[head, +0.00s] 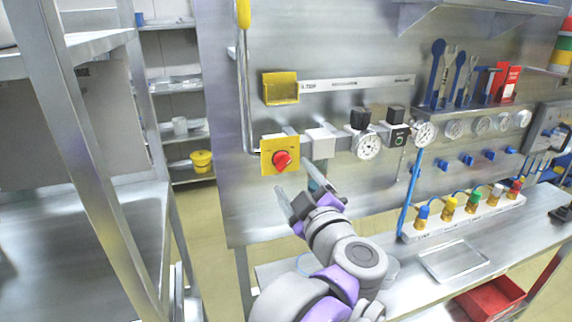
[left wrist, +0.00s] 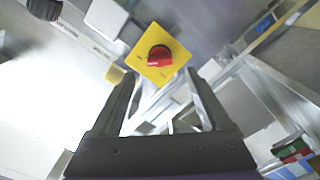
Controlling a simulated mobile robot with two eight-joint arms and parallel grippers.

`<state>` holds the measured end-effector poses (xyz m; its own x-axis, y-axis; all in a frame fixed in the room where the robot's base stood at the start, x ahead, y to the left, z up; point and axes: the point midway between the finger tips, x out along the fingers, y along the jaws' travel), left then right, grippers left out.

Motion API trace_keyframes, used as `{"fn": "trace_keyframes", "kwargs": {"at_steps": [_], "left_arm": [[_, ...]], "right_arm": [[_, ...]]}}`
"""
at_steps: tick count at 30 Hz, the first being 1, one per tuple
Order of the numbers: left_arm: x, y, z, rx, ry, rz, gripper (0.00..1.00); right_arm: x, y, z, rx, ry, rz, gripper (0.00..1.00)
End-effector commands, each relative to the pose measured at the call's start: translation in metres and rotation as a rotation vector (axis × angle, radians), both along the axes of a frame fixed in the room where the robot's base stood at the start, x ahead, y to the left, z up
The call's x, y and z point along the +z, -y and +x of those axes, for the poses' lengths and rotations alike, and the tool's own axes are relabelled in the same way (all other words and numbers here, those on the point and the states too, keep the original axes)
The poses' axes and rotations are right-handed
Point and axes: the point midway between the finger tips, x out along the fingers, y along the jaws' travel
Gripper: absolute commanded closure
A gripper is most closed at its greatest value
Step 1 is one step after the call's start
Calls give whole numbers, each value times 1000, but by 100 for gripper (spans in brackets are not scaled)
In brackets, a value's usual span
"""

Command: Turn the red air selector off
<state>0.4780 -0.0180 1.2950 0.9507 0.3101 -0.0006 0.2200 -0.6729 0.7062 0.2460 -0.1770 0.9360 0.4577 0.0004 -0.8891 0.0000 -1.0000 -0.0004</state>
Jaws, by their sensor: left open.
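The red air selector (head: 282,160) is a red knob on a square yellow plate (head: 267,143), fixed to the metal panel left of centre in the head view. In the left wrist view the red knob (left wrist: 159,56) and its yellow plate (left wrist: 143,51) show ahead of the fingers, a little above the middle. My left gripper (head: 297,180) is open and empty, below and slightly right of the knob in the head view. Its two fingers (left wrist: 164,92) stand apart in the left wrist view, and I see no contact with the knob. My right gripper is not in view.
A yellow box (head: 281,88) is mounted above the selector. A grey block (head: 320,143) and a round gauge (head: 367,146) sit to its right along the pipe. A metal rack (head: 95,150) stands at left. A tool shelf (head: 470,112) juts out at right.

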Motion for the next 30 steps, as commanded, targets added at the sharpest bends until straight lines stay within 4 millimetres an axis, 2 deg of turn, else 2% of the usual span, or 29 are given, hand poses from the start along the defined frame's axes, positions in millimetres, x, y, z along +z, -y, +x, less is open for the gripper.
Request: {"fn": "trace_keyframes", "kwargs": {"at_steps": [3, 9, 21, 30], "left_arm": [[2, -9, 22, 5, 2, 1, 19], [1, -15, 45, 1, 2, -1, 19], [0, -17, 52, -1, 2, -1, 21], [0, -17, 51, -1, 2, -1, 75]], "right_arm": [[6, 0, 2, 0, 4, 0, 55], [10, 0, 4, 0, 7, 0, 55], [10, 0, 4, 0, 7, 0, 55], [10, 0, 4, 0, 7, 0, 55]]}}
